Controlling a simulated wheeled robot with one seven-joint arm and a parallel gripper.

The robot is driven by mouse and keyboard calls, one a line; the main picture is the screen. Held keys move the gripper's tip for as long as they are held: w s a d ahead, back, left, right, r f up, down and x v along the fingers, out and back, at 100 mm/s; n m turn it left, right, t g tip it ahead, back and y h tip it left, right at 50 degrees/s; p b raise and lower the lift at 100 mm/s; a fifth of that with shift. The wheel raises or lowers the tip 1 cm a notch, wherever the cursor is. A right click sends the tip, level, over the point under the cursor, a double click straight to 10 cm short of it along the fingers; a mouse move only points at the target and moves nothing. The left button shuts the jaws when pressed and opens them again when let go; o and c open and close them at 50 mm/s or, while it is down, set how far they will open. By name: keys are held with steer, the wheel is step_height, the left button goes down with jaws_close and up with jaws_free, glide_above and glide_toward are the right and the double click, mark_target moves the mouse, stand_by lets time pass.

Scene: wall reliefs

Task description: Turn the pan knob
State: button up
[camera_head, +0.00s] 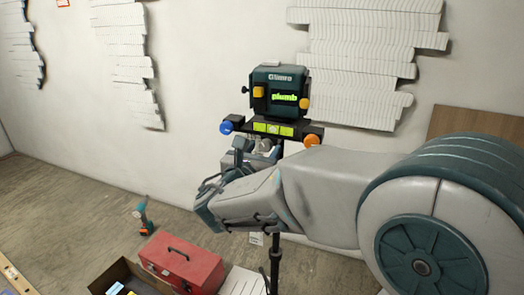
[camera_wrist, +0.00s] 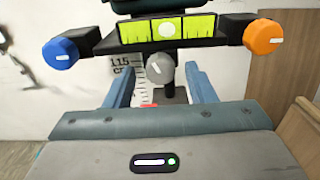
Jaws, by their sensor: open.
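A dark teal device (camera_head: 279,93) with a lit green "plumb" display stands on a black bar with green level vials (camera_head: 272,128). A blue knob (camera_head: 226,127) is at the bar's left end and an orange knob (camera_head: 312,140) at its right. A grey knob (camera_wrist: 159,72) with a white mark sits below the bar's middle. No label shows which one is the pan knob. My gripper (camera_wrist: 159,76) is open, its blue-grey fingers on either side of the grey knob in the wrist view, with gaps visible. Contact and depth are unclear. In the head view my gripper (camera_head: 252,150) is just below the bar.
A black stand pole (camera_head: 275,265) runs down below the device. A red toolbox (camera_head: 181,262), an open box with items (camera_head: 122,277) and a drill (camera_head: 143,214) are on the floor. White ribbed reliefs (camera_head: 362,60) cover the wall behind. A wooden panel (camera_head: 475,123) is at right.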

steer(key=c, duration=1)
steer(key=shift+o, duration=0.2)
steer(key=shift+n, duration=0.3)
